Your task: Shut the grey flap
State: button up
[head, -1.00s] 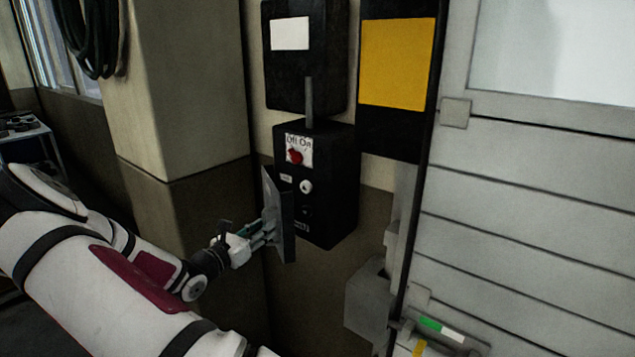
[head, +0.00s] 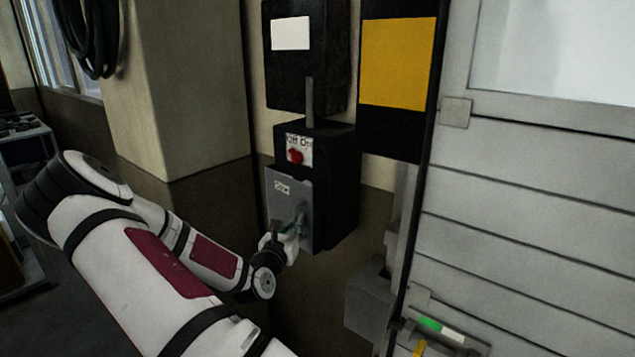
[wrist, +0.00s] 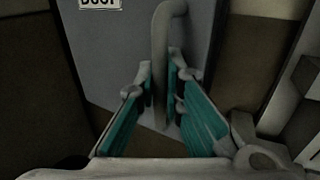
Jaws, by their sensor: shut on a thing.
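The grey flap (head: 284,197) covers the lower front of a black control box (head: 335,180) on the wall. It lies flat or nearly flat against the box; I cannot tell whether a small gap is left. My gripper (head: 292,232) is at the flap's lower right part. In the wrist view, the flap (wrist: 115,50) has a label reading "DOOR" and a grey bar handle (wrist: 160,60). My gripper (wrist: 165,98) has its teal-padded fingers on either side of the handle and is shut on it.
A red knob (head: 295,156) under an "Off On" label sits above the flap. A black box with a white label (head: 290,33) and a yellow panel (head: 397,62) hang above. A grey shutter door (head: 530,190) stands at right, and a pillar (head: 180,90) at left.

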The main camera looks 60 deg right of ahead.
aim_at(307, 221)
jog(key=shift+s, duration=0.1)
jog(key=shift+o, duration=0.3)
jog(key=shift+s+d+n+t, duration=0.5)
jog(key=shift+s+d+t, duration=0.2)
jog(key=shift+s+d, duration=0.4)
jog(key=shift+w+d, duration=0.1)
jog(key=o, duration=1.7)
jog(key=shift+a, duration=0.35)
jog(key=v, duration=0.6)
jog(key=shift+a, duration=0.15)
jog(key=shift+r, duration=0.1)
